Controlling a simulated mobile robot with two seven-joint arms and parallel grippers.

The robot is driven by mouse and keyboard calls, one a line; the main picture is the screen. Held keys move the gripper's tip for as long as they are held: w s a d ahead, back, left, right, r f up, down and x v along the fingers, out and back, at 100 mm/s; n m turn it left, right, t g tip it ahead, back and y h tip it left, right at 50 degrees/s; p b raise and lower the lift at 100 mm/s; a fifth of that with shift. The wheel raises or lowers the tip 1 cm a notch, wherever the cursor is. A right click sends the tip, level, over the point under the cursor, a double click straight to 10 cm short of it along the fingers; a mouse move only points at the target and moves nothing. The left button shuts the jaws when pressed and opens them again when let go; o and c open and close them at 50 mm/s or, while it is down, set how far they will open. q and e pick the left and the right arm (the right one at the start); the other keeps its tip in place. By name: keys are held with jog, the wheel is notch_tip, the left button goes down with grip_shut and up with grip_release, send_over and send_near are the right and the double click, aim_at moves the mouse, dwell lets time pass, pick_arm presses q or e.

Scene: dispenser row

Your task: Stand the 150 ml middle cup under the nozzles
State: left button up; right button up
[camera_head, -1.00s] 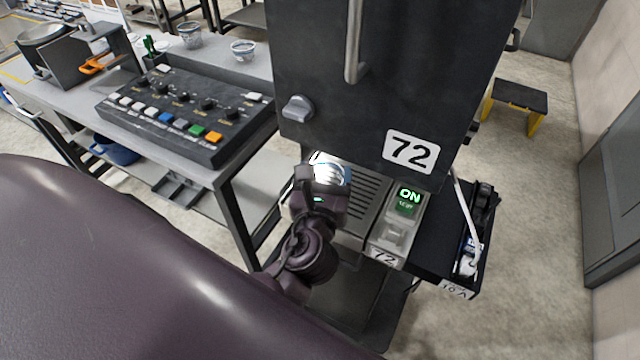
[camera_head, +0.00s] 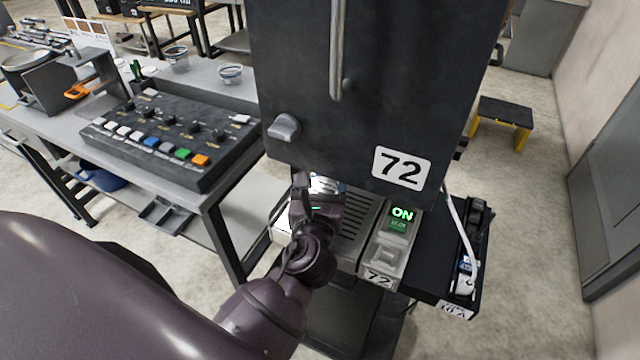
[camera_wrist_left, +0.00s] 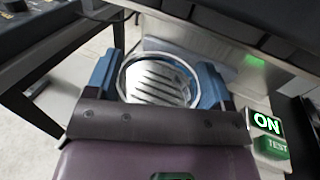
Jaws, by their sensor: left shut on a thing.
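My left gripper (camera_head: 322,188) is at the left part of the slatted drip tray (camera_head: 362,222), under the dark dispenser marked 72 (camera_head: 385,90). In the left wrist view its two blue fingers are shut on a round, clear cup (camera_wrist_left: 158,78), one on each side. Dark slats show through the cup. In the head view only a bright bit of the cup shows past the wrist, so its base and any gap to the tray are hidden. No size mark on it is readable. The nozzles are not visible. My right gripper is not in view.
A lit ON switch with a green TEST button (camera_head: 400,218) sits right of the tray. A grey knob (camera_head: 284,127) juts from the dispenser's front. Two clear cups, a taller (camera_head: 177,60) and a wider (camera_head: 230,73), stand behind the button console (camera_head: 170,140) on the left table.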

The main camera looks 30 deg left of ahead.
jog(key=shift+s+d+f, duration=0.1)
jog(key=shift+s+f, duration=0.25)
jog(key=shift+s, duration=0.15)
pick_arm(q)
jog(key=shift+f, duration=0.25)
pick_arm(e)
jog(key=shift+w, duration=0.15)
pick_arm(q)
jog(key=shift+f, duration=0.2)
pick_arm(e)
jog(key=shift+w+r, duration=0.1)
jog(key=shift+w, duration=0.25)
pick_arm(q)
jog(key=shift+f, duration=0.1)
jog(key=o, duration=1)
jog(key=shift+c, duration=0.2)
jog(key=shift+s, duration=0.1)
jog(key=shift+s+d, duration=0.2)
jog(key=shift+s, duration=0.05)
jog(key=b+v, duration=0.1)
jog(key=v, duration=0.8)
jog(key=shift+s+d, duration=0.2)
jog(key=shift+s, duration=0.25)
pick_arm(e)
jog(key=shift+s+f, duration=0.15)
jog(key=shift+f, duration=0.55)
